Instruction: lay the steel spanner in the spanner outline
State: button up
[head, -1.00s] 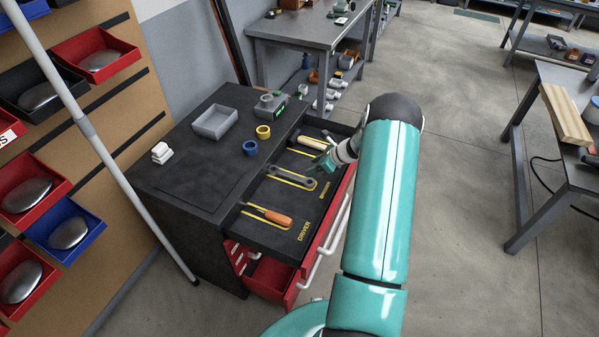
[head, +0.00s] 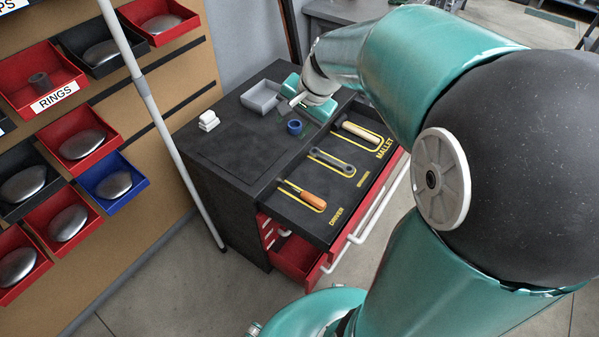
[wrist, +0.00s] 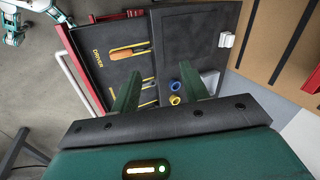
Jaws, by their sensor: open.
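The steel spanner (head: 331,160) lies flat in the open drawer, in the middle yellow spanner outline (head: 345,177), with yellow line showing along its near side. I cannot tell whether it sits fully inside the line. My gripper (head: 290,103) is above the cabinet top, by the grey tray, apart from the spanner. In the wrist view my gripper (wrist: 161,88) has its two fingers spread with nothing between them. There the left finger hides much of the spanner area.
The drawer (head: 312,222) also holds an orange-handled driver (head: 312,199) and a mallet (head: 362,131). On the cabinet top (head: 235,140) are a grey tray (head: 262,97), a blue ring (head: 294,127) and white blocks (head: 208,121). A pole (head: 165,135) and bin wall stand left.

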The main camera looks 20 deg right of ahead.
jog(key=s+a+r+n+h, duration=0.1)
jog(key=s+a+n, duration=0.1)
jog(key=s, duration=0.4)
jog(key=s+a+r+n+t, duration=0.1)
jog(key=s+a+r+n, duration=0.1)
jog(key=s+n, duration=0.2)
jog(key=s+a+r+n+h, duration=0.1)
jog(key=s+n, duration=0.3)
jog(key=s, duration=0.4)
jog(key=shift+a+r+t+h, duration=0.3)
jog(key=shift+a+r, duration=0.2)
jog(key=shift+a, duration=0.4)
jog(key=shift+d, duration=0.1)
